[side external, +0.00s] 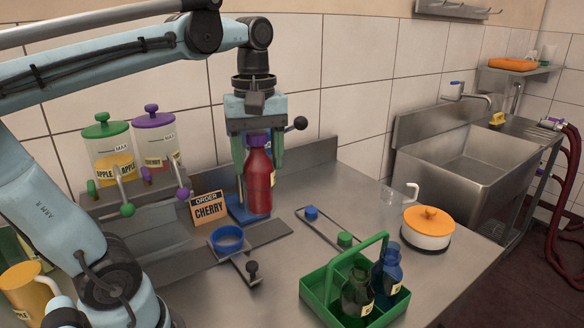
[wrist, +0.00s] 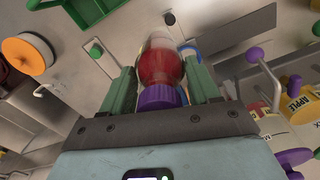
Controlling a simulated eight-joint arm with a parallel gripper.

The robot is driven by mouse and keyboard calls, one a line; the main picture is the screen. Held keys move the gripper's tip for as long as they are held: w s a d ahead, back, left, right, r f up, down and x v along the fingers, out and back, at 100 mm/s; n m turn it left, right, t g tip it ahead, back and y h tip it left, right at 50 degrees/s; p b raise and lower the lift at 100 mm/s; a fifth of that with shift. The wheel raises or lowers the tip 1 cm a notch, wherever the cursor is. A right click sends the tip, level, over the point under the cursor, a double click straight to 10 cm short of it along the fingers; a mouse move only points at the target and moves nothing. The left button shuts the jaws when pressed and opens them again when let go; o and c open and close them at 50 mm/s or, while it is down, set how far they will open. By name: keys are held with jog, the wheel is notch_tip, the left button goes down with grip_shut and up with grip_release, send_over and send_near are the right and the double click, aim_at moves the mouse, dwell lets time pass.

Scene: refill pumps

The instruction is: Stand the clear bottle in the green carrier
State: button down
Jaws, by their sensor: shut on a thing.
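The clear bottle (side external: 259,184), filled with red liquid and topped with a purple cap, is upright between the fingers of my gripper (side external: 258,165). The wrist view shows the red bottle (wrist: 161,63) and its purple cap between the two green fingers of my gripper (wrist: 160,85), which is shut on it. The bottle's base is over or on a blue stand (side external: 236,212); I cannot tell whether it touches. The green carrier (side external: 318,287) is at the front right, holding a dark green bottle (side external: 356,296) and a blue bottle (side external: 386,273).
An order card reading CHERRY (side external: 210,208) stands left of the bottle, before two dispensers (side external: 108,150). A blue ring (side external: 228,239) is in front.

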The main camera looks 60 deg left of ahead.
jog(key=w+d+f+m, duration=0.4)
jog(key=w+d+f, duration=0.3)
jog(key=d+f, duration=0.5)
jog(key=shift+r, duration=0.1)
dwell(0.4)
jog(key=shift+f, duration=1.35)
jog(key=shift+f, duration=0.1)
jog(key=shift+d+f, duration=0.1)
jog(key=shift+f, duration=0.55)
jog(key=shift+f, duration=0.65)
